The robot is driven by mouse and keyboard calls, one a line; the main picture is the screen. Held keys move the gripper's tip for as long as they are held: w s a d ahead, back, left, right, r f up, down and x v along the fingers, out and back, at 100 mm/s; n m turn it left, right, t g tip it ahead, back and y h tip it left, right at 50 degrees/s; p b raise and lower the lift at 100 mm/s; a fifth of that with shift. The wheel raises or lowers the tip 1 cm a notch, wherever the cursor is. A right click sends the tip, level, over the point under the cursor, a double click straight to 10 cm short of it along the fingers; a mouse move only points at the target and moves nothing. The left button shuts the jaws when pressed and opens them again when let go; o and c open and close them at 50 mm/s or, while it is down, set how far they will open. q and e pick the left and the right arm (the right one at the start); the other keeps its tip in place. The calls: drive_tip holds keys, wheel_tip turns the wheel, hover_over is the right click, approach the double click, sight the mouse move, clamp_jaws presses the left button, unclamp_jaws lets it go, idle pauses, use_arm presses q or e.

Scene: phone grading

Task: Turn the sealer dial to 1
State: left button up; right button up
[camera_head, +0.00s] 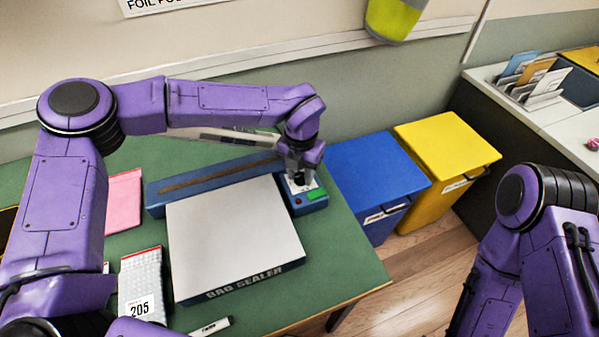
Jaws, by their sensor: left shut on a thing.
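The bag sealer is a blue bar (170,207) with a light platform (235,235) in front, labelled BAG SEALER, on a green table. Its blue control box (314,206) with a green patch and a small red spot is at the right end. My left gripper (299,180) points down onto the top of this box, shut on the sealer dial. The dial and its number marks are mostly hidden by the gripper, so I cannot read its setting. My right arm is at the right edge; its gripper is out of view.
A pink pad (123,201), a white pouch marked 205 (142,285) and a marker (211,327) lie on the green table (335,262). Blue (375,180) and yellow (447,160) bins stand right of it. A counter with a card holder (535,85) is at the far right.

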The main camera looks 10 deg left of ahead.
sight(300, 177)
use_arm(q)
drive_tip(key=shift+s+f, duration=0.25)
drive_tip(key=shift+f, duration=0.05)
drive_tip(key=o, duration=1)
drive_tip(key=shift+r, duration=0.1)
drive_tip(key=shift+w+r, duration=0.1)
drive_tip(key=shift+w+r, duration=0.1)
drive_tip(key=shift+r, duration=0.2)
wheel_tip(300, 177, up, 10)
drive_tip(key=shift+f+b, duration=0.1)
drive_tip(key=shift+b, duration=0.85)
